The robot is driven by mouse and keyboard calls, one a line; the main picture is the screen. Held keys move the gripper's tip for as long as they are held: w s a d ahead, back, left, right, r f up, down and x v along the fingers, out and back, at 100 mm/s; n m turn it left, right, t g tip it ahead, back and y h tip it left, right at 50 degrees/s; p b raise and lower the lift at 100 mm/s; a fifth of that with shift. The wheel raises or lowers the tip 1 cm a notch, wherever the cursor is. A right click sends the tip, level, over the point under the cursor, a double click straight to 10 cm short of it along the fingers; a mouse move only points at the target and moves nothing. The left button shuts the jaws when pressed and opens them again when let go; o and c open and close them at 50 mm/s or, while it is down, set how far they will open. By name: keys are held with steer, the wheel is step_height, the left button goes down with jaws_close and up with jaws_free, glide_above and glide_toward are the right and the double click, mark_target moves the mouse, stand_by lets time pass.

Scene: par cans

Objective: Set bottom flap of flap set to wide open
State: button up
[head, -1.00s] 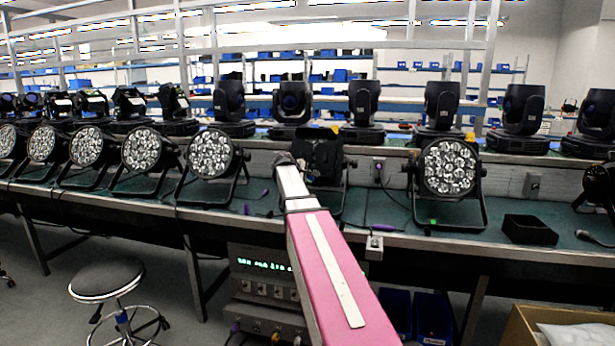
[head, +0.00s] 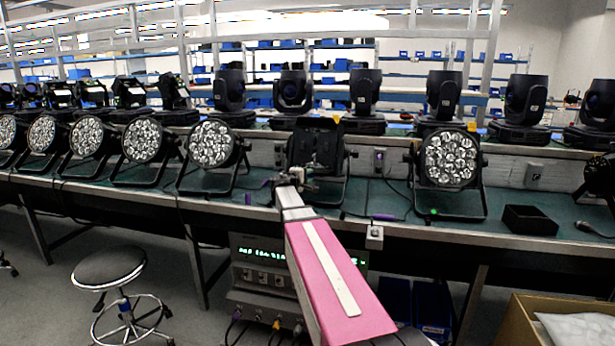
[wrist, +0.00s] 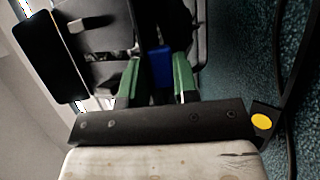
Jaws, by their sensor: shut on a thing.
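The flap set (head: 317,140) is black and sits on the front of a par can at the middle of the bench in the head view. Its upper flaps stand up; its bottom edge is partly hidden behind my gripper (head: 293,177). In the wrist view, my gripper (wrist: 157,84) has green fingers on either side of a dark piece with a blue part (wrist: 160,62). It is shut on this piece, which appears to be the bottom flap; its exact angle is hard to tell. Another black flap (wrist: 45,55) shows at the left of the wrist view.
The green bench top (head: 385,200) carries par cans on both sides, the nearest at right (head: 449,160). Cables lie on the bench around the lamp. A black open box (head: 530,220) is farther right. A stool (head: 110,267) stands at front left.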

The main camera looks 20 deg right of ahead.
stand_by(0.3)
steer(key=o, duration=0.8)
steer(key=shift+o, duration=0.2)
steer(key=shift+a, duration=0.1)
steer(key=v, duration=1)
steer(key=shift+s+a, duration=0.2)
steer(key=shift+s, duration=0.05)
steer(key=shift+f, duration=0.1)
steer(key=s+a+f+m+g+y, duration=0.2)
steer(key=s+f+g+y, duration=0.1)
steer(key=s+f, duration=0.55)
steer(key=s+a+f+m+g+y, duration=0.15)
steer(key=s+f+y, duration=0.3)
steer(key=f, duration=0.75)
steer(key=s+a+f+m+g+y, duration=0.1)
steer(key=s+a+f+g+y, duration=0.1)
steer(key=s+a+f, duration=0.3)
steer(key=s+a+f+m+g+y, duration=0.2)
steer(key=s+a+f+g+y, duration=0.1)
steer(key=s, duration=0.6)
step_height(320, 180, down, 3)
steer(key=shift+s+a+r+y, duration=0.1)
steer(key=shift+s+a+y, duration=0.1)
steer(key=shift+a+y, duration=0.75)
